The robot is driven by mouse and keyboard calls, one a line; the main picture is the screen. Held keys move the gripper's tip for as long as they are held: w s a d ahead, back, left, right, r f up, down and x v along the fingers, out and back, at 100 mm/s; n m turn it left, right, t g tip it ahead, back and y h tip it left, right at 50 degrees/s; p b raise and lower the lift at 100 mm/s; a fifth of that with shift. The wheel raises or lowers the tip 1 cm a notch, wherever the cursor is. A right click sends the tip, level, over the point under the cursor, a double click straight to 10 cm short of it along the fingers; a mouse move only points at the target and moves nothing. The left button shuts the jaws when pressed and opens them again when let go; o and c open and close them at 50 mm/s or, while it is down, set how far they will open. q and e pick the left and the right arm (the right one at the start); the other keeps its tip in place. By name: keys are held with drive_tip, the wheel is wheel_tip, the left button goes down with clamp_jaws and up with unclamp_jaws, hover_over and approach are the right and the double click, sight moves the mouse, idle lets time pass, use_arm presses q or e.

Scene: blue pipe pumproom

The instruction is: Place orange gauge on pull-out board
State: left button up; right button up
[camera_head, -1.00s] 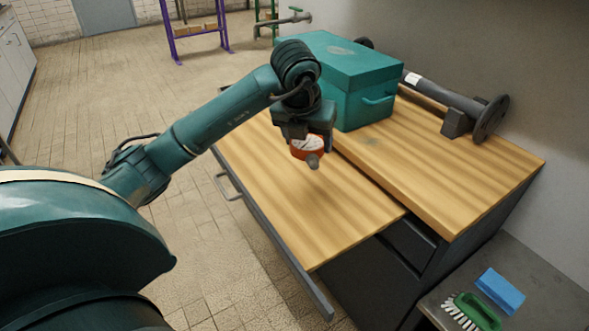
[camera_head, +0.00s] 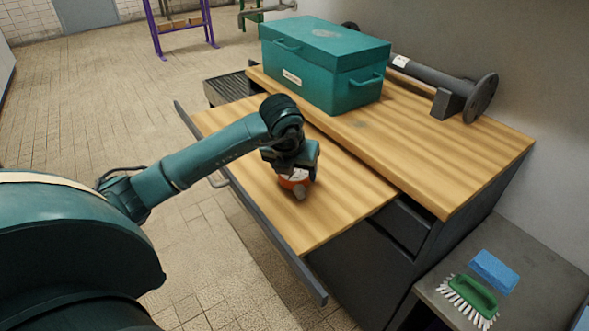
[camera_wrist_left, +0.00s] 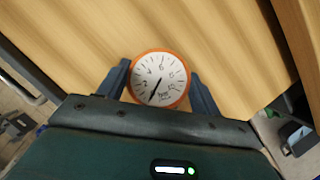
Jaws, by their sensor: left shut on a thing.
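The orange gauge (camera_head: 296,181) has a white dial and a grey stem, and it is between the fingers of my left gripper (camera_head: 294,170). In the left wrist view the gauge (camera_wrist_left: 160,80) faces the camera with a finger of the gripper (camera_wrist_left: 160,90) on each side. The pull-out board (camera_head: 325,215) is a wooden board slid out from the bench. The gauge is over or on the middle of this board; whether it touches the wood cannot be told. My right gripper is not in view.
A teal toolbox (camera_head: 325,68) and a dark flanged pipe (camera_head: 440,85) rest on the higher bench top (camera_head: 420,150). A grey side surface (camera_head: 520,270) at lower right holds a green brush (camera_head: 472,296) and a blue sponge (camera_head: 495,271). The board around the gauge is clear.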

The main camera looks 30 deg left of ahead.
use_arm(q)
drive_tip(key=shift+f, duration=0.25)
drive_tip(key=o, duration=1.1)
drive_tip(key=shift+r, duration=0.1)
drive_tip(key=v, duration=1.2)
drive_tip(key=shift+p, duration=0.4)
drive_tip(key=shift+r, duration=0.1)
